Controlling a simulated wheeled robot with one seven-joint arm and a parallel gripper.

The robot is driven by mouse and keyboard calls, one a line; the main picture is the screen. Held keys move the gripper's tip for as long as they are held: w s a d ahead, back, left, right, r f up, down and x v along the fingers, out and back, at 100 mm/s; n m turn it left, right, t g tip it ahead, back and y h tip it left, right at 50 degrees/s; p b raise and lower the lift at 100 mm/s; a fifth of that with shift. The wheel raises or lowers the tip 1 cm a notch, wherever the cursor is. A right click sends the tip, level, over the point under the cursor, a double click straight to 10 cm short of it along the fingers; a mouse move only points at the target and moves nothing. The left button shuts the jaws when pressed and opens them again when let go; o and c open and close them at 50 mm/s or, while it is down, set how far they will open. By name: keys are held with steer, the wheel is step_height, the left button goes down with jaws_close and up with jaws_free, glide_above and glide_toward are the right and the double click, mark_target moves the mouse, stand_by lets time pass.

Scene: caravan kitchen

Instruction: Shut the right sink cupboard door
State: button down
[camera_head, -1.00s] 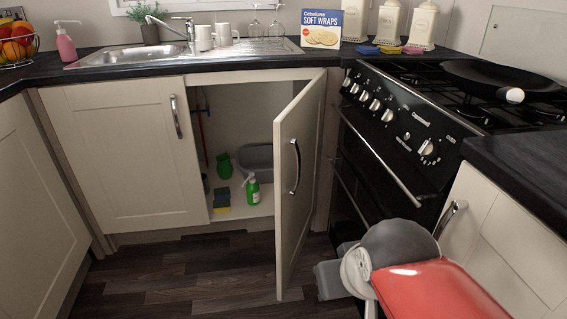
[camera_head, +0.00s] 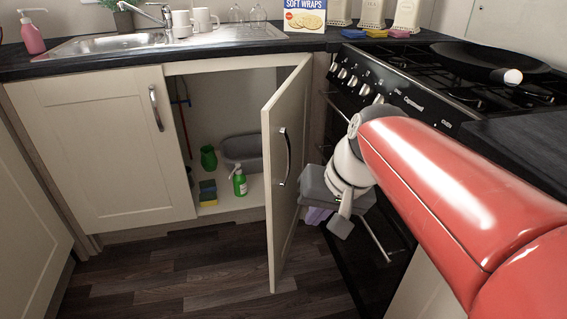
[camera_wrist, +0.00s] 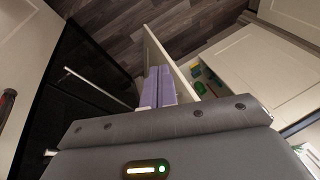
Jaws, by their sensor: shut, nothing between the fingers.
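The right sink cupboard door (camera_head: 268,215) is cream with a curved metal handle (camera_head: 284,157). It stands wide open, hinged at its right, its outer face towards the oven. My gripper (camera_head: 317,216) is right of the door, on its outer side, between it and the oven. Its fingers are partly hidden behind my wrist. In the wrist view, the purple fingers (camera_wrist: 158,87) are closed together and empty, close beside the door (camera_wrist: 160,45). I cannot tell whether they touch it.
The black oven (camera_head: 345,255) stands close on the right. Inside the cupboard are a grey basin (camera_head: 241,150), a green spray bottle (camera_head: 239,183), a green container (camera_head: 209,158) and sponges (camera_head: 207,191). The left cupboard door (camera_head: 105,150) is shut. Dark floor (camera_head: 180,275) in front is clear.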

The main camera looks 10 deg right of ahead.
steer(key=w+d+r+m+y+b, duration=0.1)
steer(key=w+d+m+y, duration=0.15)
steer(key=w+d, duration=0.4)
steer(key=w+d+r+m+y, duration=0.1)
steer(key=w+d+r+y, duration=0.15)
steer(key=w, duration=0.75)
steer(key=shift+t+y, duration=0.3)
steer(key=shift+t, duration=0.1)
steer(key=x, duration=0.8)
steer(key=a+r+x, duration=0.1)
steer(key=x, duration=0.3)
steer(key=shift+w+f, duration=0.1)
steer(key=shift+w+a, duration=0.25)
steer(key=shift+a, duration=0.05)
steer(key=shift+a, duration=0.1)
